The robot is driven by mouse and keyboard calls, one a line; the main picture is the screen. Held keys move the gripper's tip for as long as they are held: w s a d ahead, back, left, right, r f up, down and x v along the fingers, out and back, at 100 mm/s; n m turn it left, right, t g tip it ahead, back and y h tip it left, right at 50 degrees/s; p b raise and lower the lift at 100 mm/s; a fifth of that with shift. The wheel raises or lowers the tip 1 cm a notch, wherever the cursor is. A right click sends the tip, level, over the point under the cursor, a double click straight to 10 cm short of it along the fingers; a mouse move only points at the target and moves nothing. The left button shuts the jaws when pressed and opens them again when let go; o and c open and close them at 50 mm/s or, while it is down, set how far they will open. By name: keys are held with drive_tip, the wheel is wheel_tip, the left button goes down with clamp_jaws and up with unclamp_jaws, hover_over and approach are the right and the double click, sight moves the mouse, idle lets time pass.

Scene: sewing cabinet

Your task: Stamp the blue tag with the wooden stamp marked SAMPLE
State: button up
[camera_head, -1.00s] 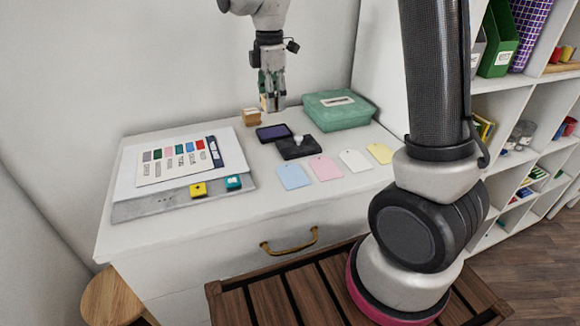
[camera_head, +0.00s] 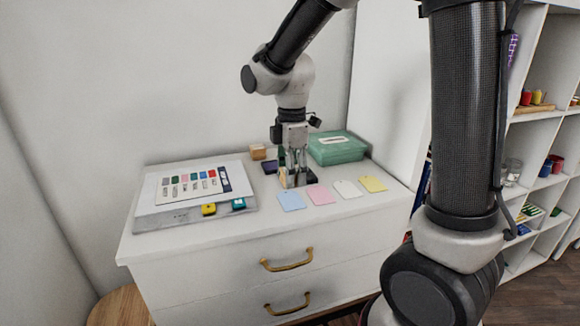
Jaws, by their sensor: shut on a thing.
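The blue tag (camera_head: 291,201) lies flat on the white cabinet top, leftmost in the row of tags. My gripper (camera_head: 292,180) points down just behind the blue tag, at the black ink pad (camera_head: 304,180), which it partly hides. It is shut on a wooden stamp, now largely hidden by the fingers. I cannot read its marking or tell whether it touches the pad. Another wooden block (camera_head: 258,152) stands at the back left of the gripper.
Pink (camera_head: 320,195), white (camera_head: 347,188) and yellow (camera_head: 373,184) tags lie right of the blue one. A purple ink pad (camera_head: 270,167) and green box (camera_head: 338,147) stand behind.

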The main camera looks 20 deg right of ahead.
sight(292, 201)
drive_tip(key=shift+f, duration=2.4)
drive_tip(key=shift+f, duration=0.3)
drive_tip(key=shift+r, duration=3.5)
